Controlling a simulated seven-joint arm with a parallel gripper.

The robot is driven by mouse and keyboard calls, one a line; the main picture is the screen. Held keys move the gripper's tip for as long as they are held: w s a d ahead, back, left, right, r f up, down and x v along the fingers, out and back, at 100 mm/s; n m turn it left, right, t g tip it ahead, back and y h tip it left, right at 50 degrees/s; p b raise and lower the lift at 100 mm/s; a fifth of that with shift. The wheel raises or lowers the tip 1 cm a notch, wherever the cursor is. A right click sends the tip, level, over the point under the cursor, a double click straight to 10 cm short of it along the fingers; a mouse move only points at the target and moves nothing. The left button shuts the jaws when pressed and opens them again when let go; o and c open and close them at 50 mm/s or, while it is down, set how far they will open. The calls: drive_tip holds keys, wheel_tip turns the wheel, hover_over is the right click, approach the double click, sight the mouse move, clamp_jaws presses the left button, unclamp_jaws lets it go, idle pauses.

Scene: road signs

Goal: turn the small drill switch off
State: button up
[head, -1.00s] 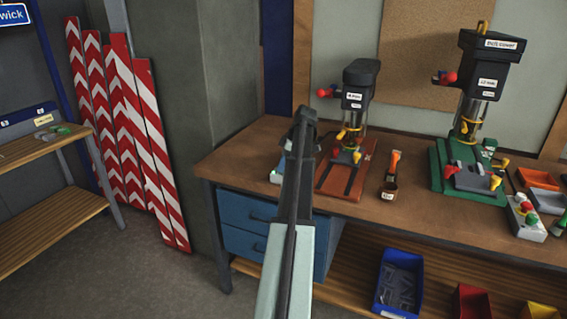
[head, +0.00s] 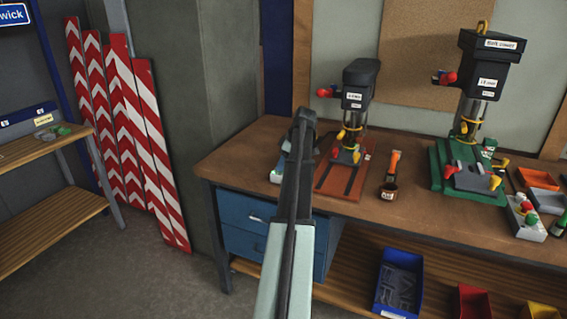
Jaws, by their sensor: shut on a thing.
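The small drill (head: 360,85) is the dark grey bench drill on the left of the workbench, with a red knob at its left and a reddish-brown base (head: 332,183). A small grey box (head: 276,174), which may be its switch box, shows only as an edge left of my arm. My arm rises from the bottom and covers most of that box, so the switch's position cannot be seen. My gripper and its fingers are hidden behind the arm, around the small drill's left side. Whether they touch the box cannot be seen.
A blue bin (head: 399,283) sits below.

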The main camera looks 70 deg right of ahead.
drive_tip(key=m+h, duration=0.1)
drive_tip(key=m, duration=0.3)
drive_tip(key=shift+a+m+h, duration=0.2)
drive_tip(key=shift+m+h, duration=0.1)
drive_tip(key=shift+h, duration=0.1)
drive_tip(key=shift+w+m+g+h, duration=0.1)
drive_tip(key=shift+m+g+h, duration=0.3)
drive_tip(key=shift+m, duration=0.9)
drive_tip(key=shift+m+g+h, duration=0.3)
drive_tip(key=shift+m+h, duration=0.2)
drive_tip(key=shift+m, duration=0.8)
drive_tip(key=o, duration=0.7)
drive_tip(key=shift+o, duration=0.2)
drive_tip(key=v, duration=1.4)
drive_tip(key=shift+f, duration=0.1)
